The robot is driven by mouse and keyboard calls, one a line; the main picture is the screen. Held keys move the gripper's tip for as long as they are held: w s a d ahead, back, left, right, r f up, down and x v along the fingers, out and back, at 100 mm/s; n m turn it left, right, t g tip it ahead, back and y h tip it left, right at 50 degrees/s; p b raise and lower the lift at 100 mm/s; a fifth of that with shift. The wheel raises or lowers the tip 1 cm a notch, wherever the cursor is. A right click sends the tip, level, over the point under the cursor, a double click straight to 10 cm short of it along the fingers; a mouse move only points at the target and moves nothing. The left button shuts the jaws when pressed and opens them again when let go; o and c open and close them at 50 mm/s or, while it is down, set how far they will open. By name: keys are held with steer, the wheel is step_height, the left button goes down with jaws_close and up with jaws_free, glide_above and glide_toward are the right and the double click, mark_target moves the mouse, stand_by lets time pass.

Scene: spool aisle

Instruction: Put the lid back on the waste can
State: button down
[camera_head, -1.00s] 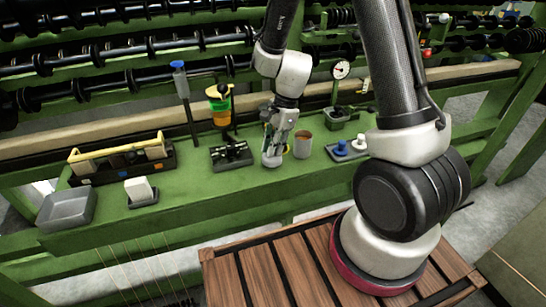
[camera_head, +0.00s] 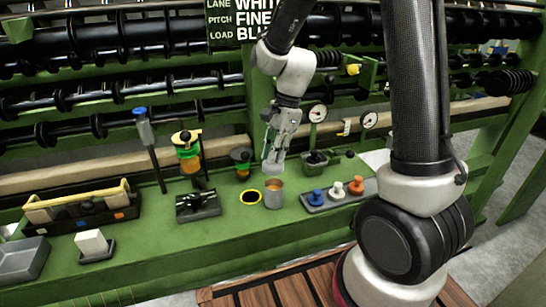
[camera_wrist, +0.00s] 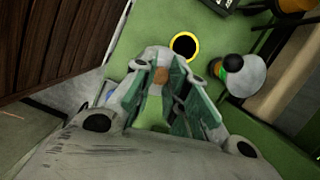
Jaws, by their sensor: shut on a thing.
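The waste can (camera_head: 274,196) is a small grey cylinder with an orange-brown inside. It stands upright and open on the green bench. My gripper (camera_head: 276,148) is above it and slightly behind in the head view. It is shut on a pale lid (camera_head: 272,167), whose edge shows under the fingertips, apart from the can's rim. In the wrist view my gripper (camera_wrist: 165,100) points at a pale round shape with a small brown patch; the fingers hide much of it. The can's body is not clearly visible there.
A yellow ring with a black centre (camera_head: 250,197) lies left of the can. A grey-capped canister (camera_head: 241,160) stands behind it. A tray of coloured knobs (camera_head: 338,192) is to the right, a black fixture (camera_head: 197,205) to the left. A gauge (camera_head: 317,114) rises behind.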

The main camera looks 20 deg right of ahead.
steer(key=shift+s+d+f, duration=0.1)
steer(key=shift+d, duration=0.05)
step_height(320, 180, down, 6)
stand_by(0.6)
steer(key=shift+f, duration=0.25)
stand_by(1.7)
steer(key=c, duration=0.9)
jaws_free()
steer(key=shift+r, duration=3.55)
